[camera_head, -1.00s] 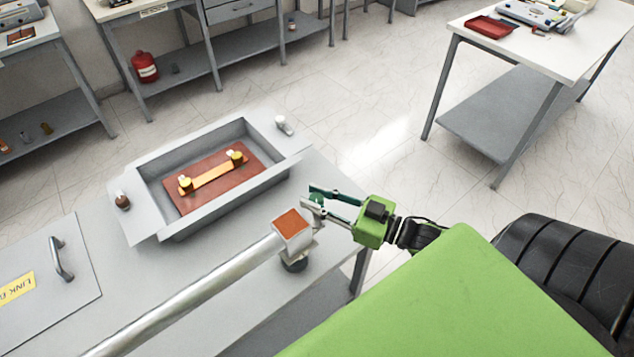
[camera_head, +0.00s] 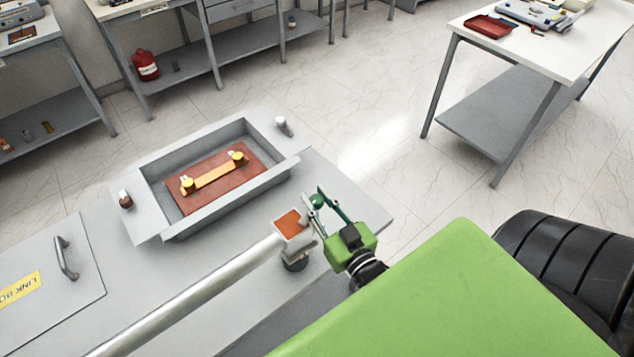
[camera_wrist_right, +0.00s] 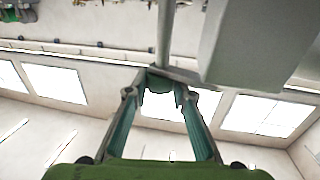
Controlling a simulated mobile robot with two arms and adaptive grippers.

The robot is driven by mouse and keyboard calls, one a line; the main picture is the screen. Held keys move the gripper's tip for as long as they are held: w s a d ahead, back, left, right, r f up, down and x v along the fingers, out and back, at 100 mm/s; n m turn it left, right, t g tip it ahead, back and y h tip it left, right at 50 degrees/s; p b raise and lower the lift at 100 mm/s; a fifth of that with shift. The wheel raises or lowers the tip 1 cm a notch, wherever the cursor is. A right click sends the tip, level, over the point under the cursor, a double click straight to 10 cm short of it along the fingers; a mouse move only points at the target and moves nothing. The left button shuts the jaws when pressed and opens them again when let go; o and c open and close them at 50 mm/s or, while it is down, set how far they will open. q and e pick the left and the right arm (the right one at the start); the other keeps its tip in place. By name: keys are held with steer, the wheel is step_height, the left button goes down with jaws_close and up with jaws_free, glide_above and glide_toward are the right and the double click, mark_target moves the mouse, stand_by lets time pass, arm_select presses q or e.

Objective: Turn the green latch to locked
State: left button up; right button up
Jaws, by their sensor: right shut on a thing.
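The green latch (camera_head: 317,201) is a small rounded green part beside an orange-topped grey block (camera_head: 291,224) at the end of a metal pole. My right gripper (camera_head: 318,199) reaches it from the lower right and is shut on it. In the right wrist view the latch (camera_wrist_right: 160,84) shows as a dark green piece between the two fingertips (camera_wrist_right: 167,86), below a grey rod and box. The fingers partly hide the latch, and its locked marking cannot be made out. My left gripper is not in view.
A grey open box (camera_head: 165,236) holding a brown plate (camera_head: 240,176) with a yellow bar stands on the bench (camera_head: 130,275). A lid with a handle (camera_head: 66,258) lies at left. A white table (camera_head: 570,50) stands at upper right. The floor between is clear.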

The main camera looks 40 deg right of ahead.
steer(key=shift+m+h, duration=0.3)
steer(key=shift+h, duration=0.2)
steer(key=o, duration=1.1)
steer(key=shift+o, duration=0.2)
steer(key=s+a, duration=0.1)
steer(key=s, duration=1.1)
steer(key=shift+a, duration=0.3)
steer(key=shift+w, duration=0.1)
